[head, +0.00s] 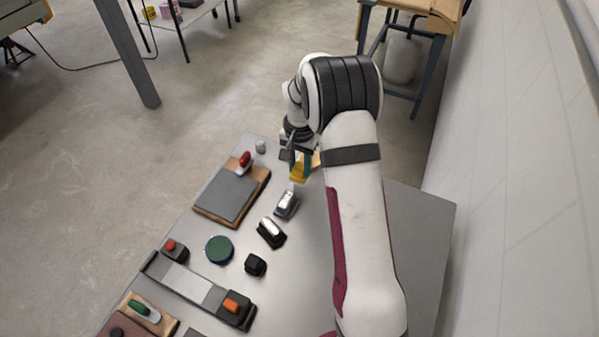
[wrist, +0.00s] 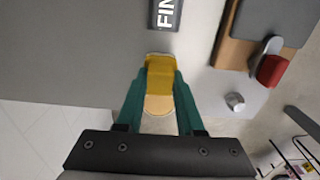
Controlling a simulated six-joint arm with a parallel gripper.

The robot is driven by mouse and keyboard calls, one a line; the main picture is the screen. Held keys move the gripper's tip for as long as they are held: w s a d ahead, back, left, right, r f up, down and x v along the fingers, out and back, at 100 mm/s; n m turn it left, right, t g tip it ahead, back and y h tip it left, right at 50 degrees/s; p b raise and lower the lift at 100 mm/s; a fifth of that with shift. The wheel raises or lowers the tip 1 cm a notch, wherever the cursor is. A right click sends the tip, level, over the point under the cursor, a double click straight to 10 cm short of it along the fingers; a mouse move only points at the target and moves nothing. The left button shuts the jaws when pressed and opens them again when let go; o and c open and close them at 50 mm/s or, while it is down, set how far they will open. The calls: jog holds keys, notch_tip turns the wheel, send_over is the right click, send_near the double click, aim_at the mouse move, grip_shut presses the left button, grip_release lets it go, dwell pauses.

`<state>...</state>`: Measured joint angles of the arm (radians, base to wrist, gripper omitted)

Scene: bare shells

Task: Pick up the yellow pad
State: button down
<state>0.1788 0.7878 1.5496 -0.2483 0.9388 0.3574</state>
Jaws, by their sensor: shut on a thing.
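The yellow pad (head: 298,174) is between the fingers of my gripper (head: 301,162), at the far end of the table. In the wrist view the yellow pad (wrist: 160,76) sits between the two green fingers of my gripper (wrist: 160,84), which are shut on its sides. A pale tan rounded piece (wrist: 158,104) shows just behind the pad, between the fingers. I cannot tell whether it is joined to the pad. Whether the pad touches the tabletop is not clear.
The grey table (head: 419,222) holds a grey plate on a wooden board (head: 228,192) with a red-topped piece (head: 244,160). A silver-topped block (head: 286,204), black blocks and a dark green disc (head: 219,249) stand nearer. A small grey knob (head: 260,147) is at the far edge.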

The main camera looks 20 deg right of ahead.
jog(key=s+d+r, duration=0.7)
jog(key=d, duration=0.1)
jog(key=shift+s+d+r, duration=0.35)
jog(key=shift+d+r, duration=0.05)
jog(key=c, duration=1.1)
grip_release()
grip_shut()
